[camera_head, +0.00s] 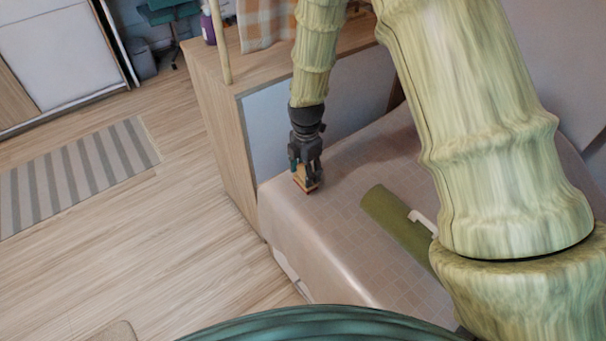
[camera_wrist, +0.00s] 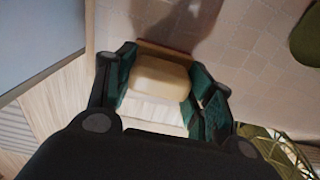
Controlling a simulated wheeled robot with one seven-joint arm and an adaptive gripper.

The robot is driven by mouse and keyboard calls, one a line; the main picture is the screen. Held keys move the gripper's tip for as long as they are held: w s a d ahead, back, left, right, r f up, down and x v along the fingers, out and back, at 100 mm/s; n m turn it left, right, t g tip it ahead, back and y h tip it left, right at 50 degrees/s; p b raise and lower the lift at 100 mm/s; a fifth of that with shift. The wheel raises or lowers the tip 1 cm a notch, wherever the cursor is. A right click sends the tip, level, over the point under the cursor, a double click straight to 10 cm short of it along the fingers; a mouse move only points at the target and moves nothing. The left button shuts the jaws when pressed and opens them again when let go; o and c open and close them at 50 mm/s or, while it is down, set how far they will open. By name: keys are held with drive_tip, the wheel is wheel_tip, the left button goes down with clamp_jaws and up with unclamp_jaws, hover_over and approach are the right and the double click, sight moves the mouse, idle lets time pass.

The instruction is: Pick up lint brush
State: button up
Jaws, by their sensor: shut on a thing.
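My gripper (camera_head: 305,172) is at the near left part of the bed, pointing down, and is shut on a small tan and wooden-edged thing, which I take to be the lint brush (camera_head: 306,183). In the wrist view the brush (camera_wrist: 160,78) sits between the two green-padded fingers of my gripper (camera_wrist: 163,88), with a pale yellowish block and a brown edge showing. Its lower end is close to the bed cover; I cannot tell whether it touches. The fingers hide its sides.
The bed (camera_head: 340,235) has a pinkish tiled-pattern cover. A wooden cabinet (camera_head: 215,120) stands behind. Open floor and a striped rug (camera_head: 75,175) lie left.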

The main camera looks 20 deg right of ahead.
wheel_tip(320, 180, up, 3)
drive_tip(key=shift+w+f, duration=0.1)
drive_tip(key=shift+f, duration=0.1)
drive_tip(key=s+a+r, duration=0.1)
drive_tip(key=s+a, duration=0.3)
drive_tip(key=s, duration=0.3)
drive_tip(key=s+a, duration=0.3)
drive_tip(key=s, duration=0.4)
drive_tip(key=shift+a+r, duration=0.35)
drive_tip(key=shift+a, duration=0.05)
drive_tip(key=shift+s, duration=0.1)
